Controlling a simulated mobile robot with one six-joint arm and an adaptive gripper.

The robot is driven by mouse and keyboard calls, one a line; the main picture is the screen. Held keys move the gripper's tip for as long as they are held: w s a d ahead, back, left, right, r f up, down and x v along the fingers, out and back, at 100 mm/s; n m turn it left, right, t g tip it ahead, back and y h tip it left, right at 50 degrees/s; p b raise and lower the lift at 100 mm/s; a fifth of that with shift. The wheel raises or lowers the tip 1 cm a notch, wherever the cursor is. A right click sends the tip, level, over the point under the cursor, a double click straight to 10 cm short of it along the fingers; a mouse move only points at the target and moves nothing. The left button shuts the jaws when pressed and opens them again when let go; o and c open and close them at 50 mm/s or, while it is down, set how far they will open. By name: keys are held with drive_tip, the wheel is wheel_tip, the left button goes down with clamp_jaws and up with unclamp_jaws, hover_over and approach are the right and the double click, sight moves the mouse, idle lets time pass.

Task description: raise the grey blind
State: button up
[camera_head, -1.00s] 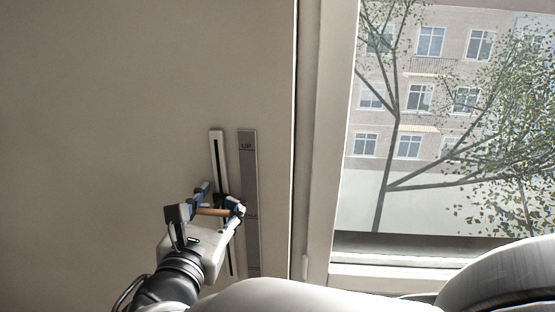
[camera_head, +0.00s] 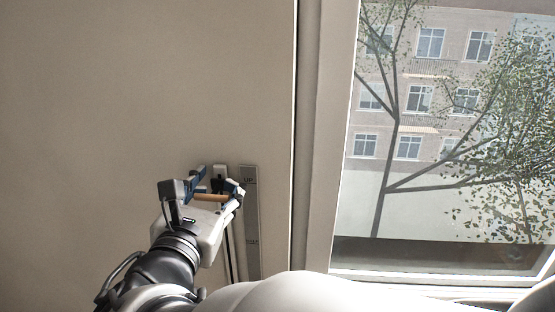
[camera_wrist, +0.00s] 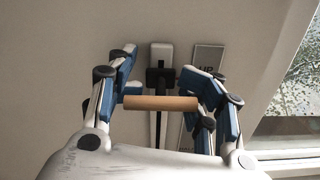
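A black slider part (camera_wrist: 160,76) shows behind the handle on an upright white track (camera_wrist: 161,53) with a dark slot. The lower track is partly hidden by my gripper. A grey plate (camera_head: 250,215) marked "UP" is just right of the track. I cannot make out the grey blind in either view.
A window (camera_head: 440,140) with a pale frame (camera_head: 316,150) stands to the right, with a tree and a brick building outside. The plain wall (camera_head: 120,90) left of and above the track is clear.

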sight(217, 128)
drive_tip(key=o, duration=0.4)
drive_tip(key=shift+d, duration=0.15)
wheel_tip(217, 128, up, 10)
drive_tip(key=shift+r, duration=0.1)
idle(0.4)
